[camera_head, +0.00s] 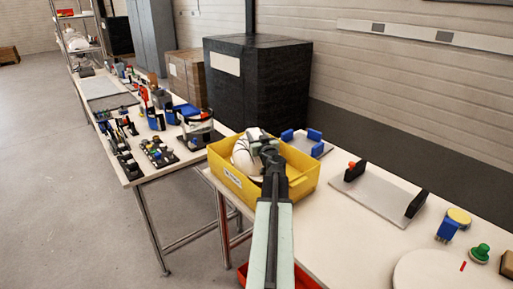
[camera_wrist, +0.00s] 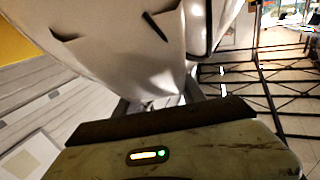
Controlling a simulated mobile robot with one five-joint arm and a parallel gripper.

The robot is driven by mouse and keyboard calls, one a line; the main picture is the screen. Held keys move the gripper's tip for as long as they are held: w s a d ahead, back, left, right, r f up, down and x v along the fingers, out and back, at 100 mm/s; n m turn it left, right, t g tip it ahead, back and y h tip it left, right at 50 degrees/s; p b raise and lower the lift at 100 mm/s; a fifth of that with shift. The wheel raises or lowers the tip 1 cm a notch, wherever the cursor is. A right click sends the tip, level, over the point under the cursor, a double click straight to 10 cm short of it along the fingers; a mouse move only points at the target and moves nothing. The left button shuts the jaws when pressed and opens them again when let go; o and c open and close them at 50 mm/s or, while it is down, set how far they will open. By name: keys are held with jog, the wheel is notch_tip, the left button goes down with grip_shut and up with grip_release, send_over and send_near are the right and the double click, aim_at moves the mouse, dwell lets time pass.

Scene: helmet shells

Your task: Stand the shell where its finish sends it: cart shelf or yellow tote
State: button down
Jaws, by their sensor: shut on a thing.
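A white helmet shell (camera_head: 242,158) is at the yellow tote (camera_head: 232,181), inside or just above its opening. My gripper (camera_head: 268,150) is over the tote and shut on the shell. In the wrist view the pale shell (camera_wrist: 120,45) fills the upper left and middle, with dark slots in its surface. My gripper (camera_wrist: 160,108) meets it at its lower edge. My arm hides part of the tote and shell. Whether the shell touches the tote floor cannot be told.
A metal shelf rack (camera_head: 80,47) holding white items stands at the far left. A bench (camera_head: 127,171) crowded with small parts lies left of the tote. A grey plate with black end blocks (camera_head: 380,193) is to the right. A black crate (camera_head: 255,80) stands behind.

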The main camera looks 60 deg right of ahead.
notch_tip(320, 180, down, 3)
jog(key=shift+f+b, duration=0.2)
jog(key=shift+b, duration=0.9)
jog(key=shift+r, duration=0.3)
jog(key=shift+f, duration=0.25)
jog(key=c, duration=0.7)
grip_release()
jog(key=shift+r, duration=0.1)
jog(key=shift+r+p, duration=0.2)
jog(key=shift+p, duration=0.15)
jog(key=v, duration=0.7)
jog(key=shift+s+a, duration=0.2)
